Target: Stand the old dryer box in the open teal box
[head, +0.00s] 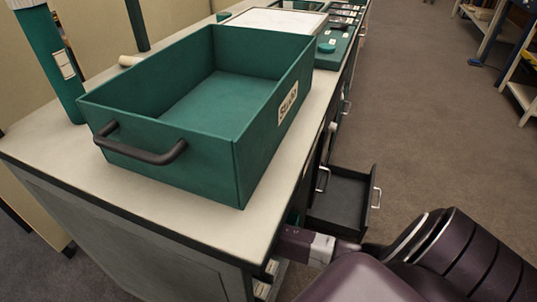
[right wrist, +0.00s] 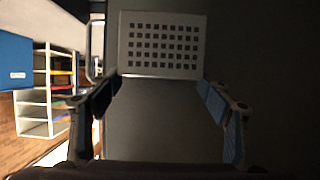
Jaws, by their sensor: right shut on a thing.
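The open teal box (head: 190,150) stands on the bench in the head view. Its inside looks empty, a black handle is on its near end and a white label on its right side. In the right wrist view, the old dryer box (right wrist: 163,45) shows a pale face with a grid of dark square holes. It sits between the fingertips of my right gripper (right wrist: 161,82), which is shut on it. In the head view my right arm covers much of the lower right, and I cannot make out the fingers. My left gripper is not in view.
The pale bench top (head: 275,215) has a narrow free strip right of the teal box. A dark drawer (head: 340,198) stands open below its edge. A teal tube (head: 47,60) stands at the left. A white-topped box (head: 275,20) and a teal tray (head: 332,45) lie behind.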

